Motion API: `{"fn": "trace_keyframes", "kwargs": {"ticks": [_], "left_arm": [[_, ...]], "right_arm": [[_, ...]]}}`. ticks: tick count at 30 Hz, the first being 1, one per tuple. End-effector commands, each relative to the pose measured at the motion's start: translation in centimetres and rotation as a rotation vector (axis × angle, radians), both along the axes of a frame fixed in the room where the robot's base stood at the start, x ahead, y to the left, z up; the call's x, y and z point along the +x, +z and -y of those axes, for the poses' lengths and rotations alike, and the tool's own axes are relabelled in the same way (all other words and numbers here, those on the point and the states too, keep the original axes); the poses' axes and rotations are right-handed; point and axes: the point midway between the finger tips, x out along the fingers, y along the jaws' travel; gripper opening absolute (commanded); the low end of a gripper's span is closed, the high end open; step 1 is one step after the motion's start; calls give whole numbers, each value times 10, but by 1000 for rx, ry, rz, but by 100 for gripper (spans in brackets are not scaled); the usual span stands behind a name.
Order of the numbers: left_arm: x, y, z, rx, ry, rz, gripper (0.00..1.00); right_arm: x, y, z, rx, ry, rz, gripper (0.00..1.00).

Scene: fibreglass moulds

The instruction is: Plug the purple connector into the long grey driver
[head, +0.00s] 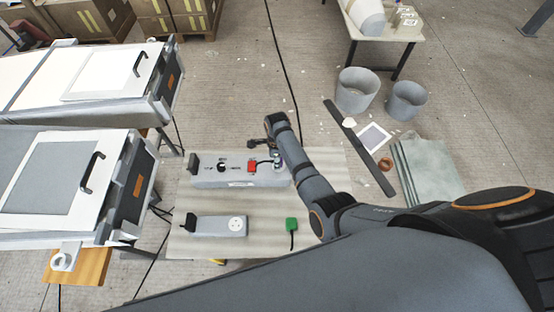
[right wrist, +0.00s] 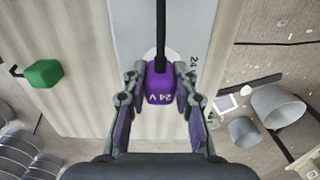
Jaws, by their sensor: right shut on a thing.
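The long grey driver (head: 210,180) lies on the board in the head view, with a red connector (head: 252,167) on its top near the right end. My right gripper (head: 277,160) is over that right end. In the right wrist view, my right gripper (right wrist: 159,90) is shut on the purple connector (right wrist: 160,82), marked "24 V", with a black cable running up from it. The driver's pale top (right wrist: 130,22) lies beneath, with part of a white round socket (right wrist: 149,54) and the print "24" beside the connector. I cannot tell whether the connector is seated. My left gripper is out of view.
A shorter grey driver (head: 210,226) with a round white socket and a green connector (head: 291,224) lie nearer on the board (head: 265,238). White moulds (head: 95,75) stand left. Grey buckets (head: 357,90) stand on the floor beyond, at the right.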

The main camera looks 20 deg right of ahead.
Motion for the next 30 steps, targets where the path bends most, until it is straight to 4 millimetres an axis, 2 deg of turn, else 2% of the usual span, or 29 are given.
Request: {"fn": "trace_keyframes", "kwargs": {"ticks": [30], "left_arm": [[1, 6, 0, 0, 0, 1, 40]], "right_arm": [[0, 0, 0, 0, 0, -1, 0]]}}
